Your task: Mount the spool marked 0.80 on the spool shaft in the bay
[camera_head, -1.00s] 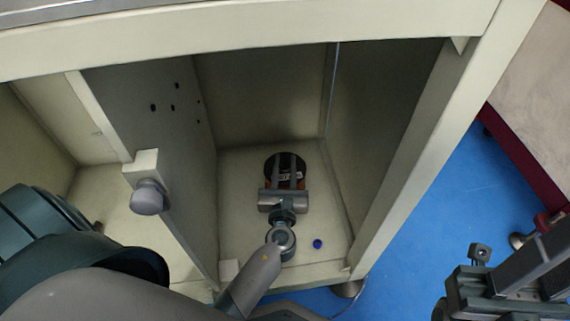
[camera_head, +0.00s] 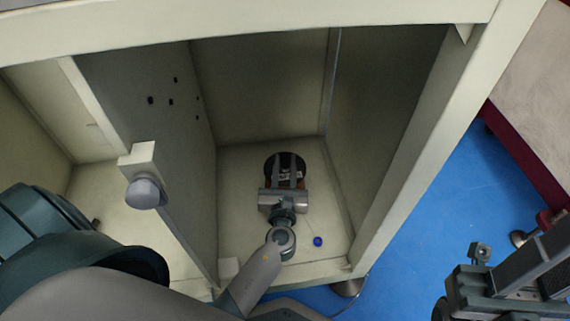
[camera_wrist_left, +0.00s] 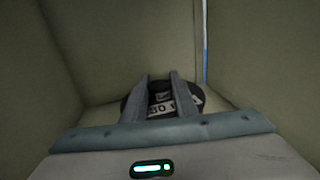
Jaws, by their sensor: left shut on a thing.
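The dark, round spool (camera_head: 285,165) with copper-brown sides is low in the open bay, near its back. My left gripper (camera_head: 286,159) reaches in from the front and is shut on it, one finger on each side. In the left wrist view the spool (camera_wrist_left: 160,99) shows between the fingers. Its white label (camera_wrist_left: 163,108) is partly hidden and I cannot read it surely. The spool shaft is not visible. I cannot tell whether the spool touches the bay floor. My right gripper (camera_head: 525,272) is at the lower right, outside the bay; its opening is unclear.
Bay walls stand close on both sides; the left panel (camera_head: 175,140) has several small holes. A grey knob (camera_head: 146,193) sticks out at that panel's front edge.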

